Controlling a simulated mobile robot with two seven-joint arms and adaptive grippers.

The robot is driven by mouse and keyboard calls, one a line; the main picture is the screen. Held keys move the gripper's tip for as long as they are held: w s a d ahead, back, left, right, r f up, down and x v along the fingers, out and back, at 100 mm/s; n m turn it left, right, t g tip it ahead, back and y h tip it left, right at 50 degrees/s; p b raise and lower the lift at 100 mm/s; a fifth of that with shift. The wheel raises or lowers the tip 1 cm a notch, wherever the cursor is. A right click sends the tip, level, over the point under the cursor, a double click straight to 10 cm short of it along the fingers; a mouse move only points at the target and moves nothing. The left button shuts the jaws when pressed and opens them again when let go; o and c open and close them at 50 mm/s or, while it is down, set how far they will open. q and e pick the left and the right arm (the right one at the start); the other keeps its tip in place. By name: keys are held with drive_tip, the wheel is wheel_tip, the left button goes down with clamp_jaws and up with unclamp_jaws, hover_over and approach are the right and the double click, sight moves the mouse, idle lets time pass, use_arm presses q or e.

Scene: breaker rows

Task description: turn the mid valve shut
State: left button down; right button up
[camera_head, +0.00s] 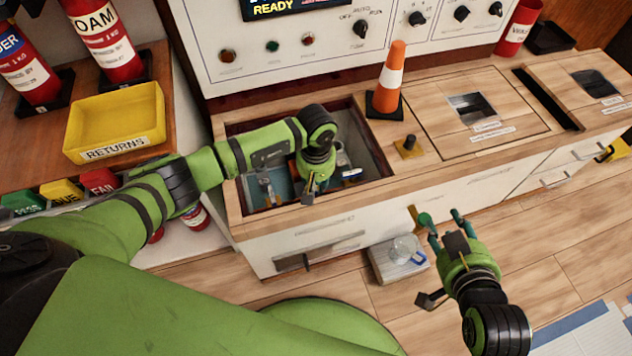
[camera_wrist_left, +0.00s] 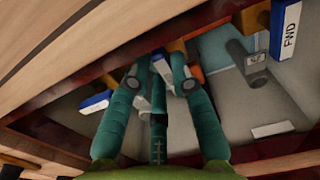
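My left gripper (camera_head: 312,188) reaches down into the recessed valve bay (camera_head: 378,187) in the counter. In the left wrist view its teal fingers (camera_wrist_left: 158,72) straddle a pale fitting in the middle, probably the mid valve (camera_wrist_left: 161,67), whose label is hidden. I cannot tell whether they press on it. A valve labelled FWD (camera_wrist_left: 286,30) sits to the right of the fingers, and a blue-and-white tag (camera_wrist_left: 96,102) to the left; that end's tag also shows in the head view (camera_head: 352,175). My right gripper (camera_head: 443,220) is open and empty before the cabinet front.
An orange cone (camera_head: 391,78) stands on the counter just behind the bay. A yellow returns tray (camera_head: 118,115) and fire extinguishers (camera_head: 103,40) are at the left. A control panel (camera_head: 290,50) rises behind. A pale box (camera_head: 400,262) lies on the floor below the cabinet.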

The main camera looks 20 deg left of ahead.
use_arm(q)
drive_tip(key=shift+n, duration=0.4)
drive_tip(key=n, duration=0.2)
drive_tip(key=shift+w+n, duration=0.2)
drive_tip(key=shift+n, duration=0.2)
drive_tip(key=shift+w+n, duration=0.1)
drive_tip(key=shift+n, duration=0.9)
drive_tip(key=shift+w+n, duration=0.1)
drive_tip(key=shift+n, duration=0.8)
drive_tip(key=shift+w+n, duration=0.15)
drive_tip(key=shift+n, duration=0.65)
drive_tip(key=n, duration=0.2)
drive_tip(key=shift+w+n, duration=0.1)
drive_tip(key=shift+n, duration=0.3)
drive_tip(key=n, duration=0.1)
drive_tip(key=n+p, duration=0.1)
drive_tip(key=n, duration=0.3)
drive_tip(key=shift+w+a+p, duration=0.2)
drive_tip(key=shift+w+p, duration=0.05)
drive_tip(key=shift+p, duration=0.05)
drive_tip(key=shift+n, duration=0.7)
use_arm(e)
drive_tip(key=s+d+f+g+h, duration=0.1)
drive_tip(key=s+d+f+g, duration=0.3)
drive_tip(key=s+f+g, duration=0.2)
drive_tip(key=shift+s+f+m+h, duration=0.3)
drive_tip(key=shift+s+m, duration=0.1)
drive_tip(key=shift+s, duration=1)
